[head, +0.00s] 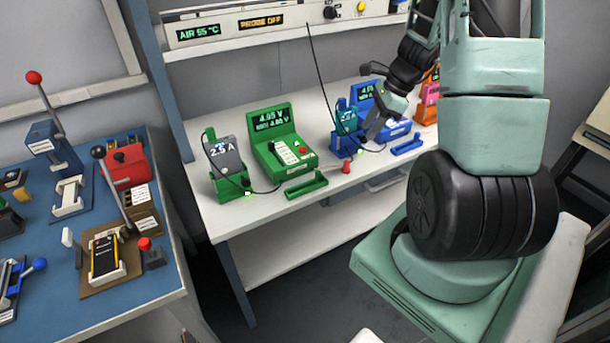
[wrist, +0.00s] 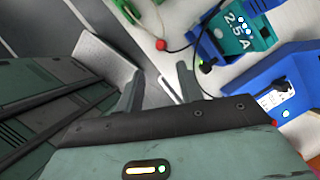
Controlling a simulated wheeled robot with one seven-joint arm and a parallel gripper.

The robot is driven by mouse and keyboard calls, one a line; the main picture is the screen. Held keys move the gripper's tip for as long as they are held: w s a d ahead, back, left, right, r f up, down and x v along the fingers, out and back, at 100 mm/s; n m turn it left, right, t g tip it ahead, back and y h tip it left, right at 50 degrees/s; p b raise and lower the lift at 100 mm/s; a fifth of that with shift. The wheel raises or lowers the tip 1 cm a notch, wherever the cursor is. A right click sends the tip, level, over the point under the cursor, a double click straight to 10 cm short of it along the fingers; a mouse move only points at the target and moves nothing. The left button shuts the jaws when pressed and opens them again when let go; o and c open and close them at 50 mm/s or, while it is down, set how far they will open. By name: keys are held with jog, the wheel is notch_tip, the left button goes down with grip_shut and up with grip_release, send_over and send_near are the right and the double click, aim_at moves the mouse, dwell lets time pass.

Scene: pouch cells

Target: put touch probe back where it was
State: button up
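I cannot tell for sure which item is the touch probe. A small red-topped piece (head: 346,165) stands at the bench's front edge, left of and below my gripper. It also shows as a red knob (wrist: 160,44) beyond the fingers in the wrist view. A pale strip shows behind the gap.
The white bench (head: 235,208) carries a green meter (head: 285,150), a blue station (head: 362,100) close to my gripper and an orange one (head: 430,100). A shelf above has a "PROBE OFF" display (head: 261,21). A blue table (head: 45,235) with tools stands left.

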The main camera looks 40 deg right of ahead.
jog(key=w+a+r+n+g, duration=0.1)
jog(key=w+a+r+n, duration=0.15)
jog(key=a+n, duration=0.7)
jog(key=w+a+r+n+g, duration=0.1)
jog(key=a+r+n+g, duration=0.2)
jog(key=a, duration=1.2)
jog(key=s+a+r+n+h, duration=0.1)
jog(key=s+a+r+n, duration=0.1)
jog(key=s+a+n, duration=0.6)
jog(key=s+a+r+n+t+h, duration=0.1)
jog(key=s+a+r+n, duration=0.1)
jog(key=s+a+n, duration=0.7)
jog(key=a+n, duration=0.3)
jog(key=n, duration=0.1)
jog(key=shift+s+r+h, duration=0.15)
jog(key=shift+r+h, duration=0.15)
jog(key=shift+h, duration=0.1)
